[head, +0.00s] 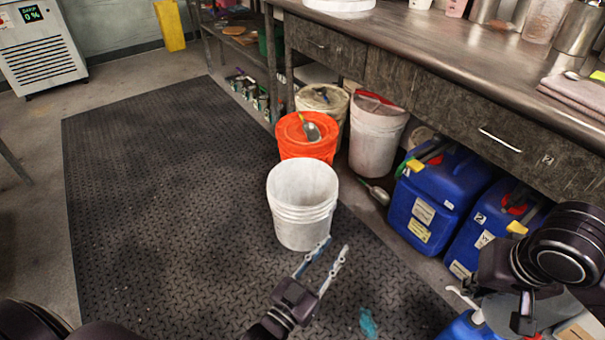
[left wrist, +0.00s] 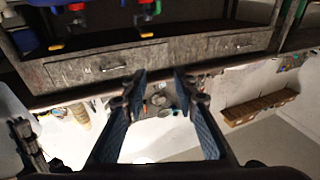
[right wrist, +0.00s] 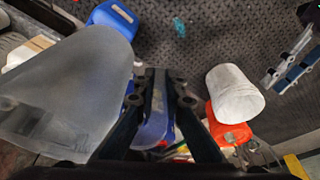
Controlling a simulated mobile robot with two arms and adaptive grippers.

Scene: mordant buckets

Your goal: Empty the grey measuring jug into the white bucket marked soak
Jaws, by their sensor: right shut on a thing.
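The white bucket (head: 302,215) stands upright and open on the dark floor mat; no soak marking shows on the side I see. It also shows in the right wrist view (right wrist: 236,92). My left gripper (head: 334,247) is open and empty just in front of the bucket, low over the mat. The grey measuring jug (right wrist: 65,85) fills the left of the right wrist view, beside my right gripper (right wrist: 162,85), which is shut on it. In the head view the jug (head: 552,308) is partly hidden by my right arm at the lower right. Its contents are not visible.
An orange bucket (head: 308,140) with a scoop on top stands behind the white bucket. The mat (head: 160,190) is clear to the left.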

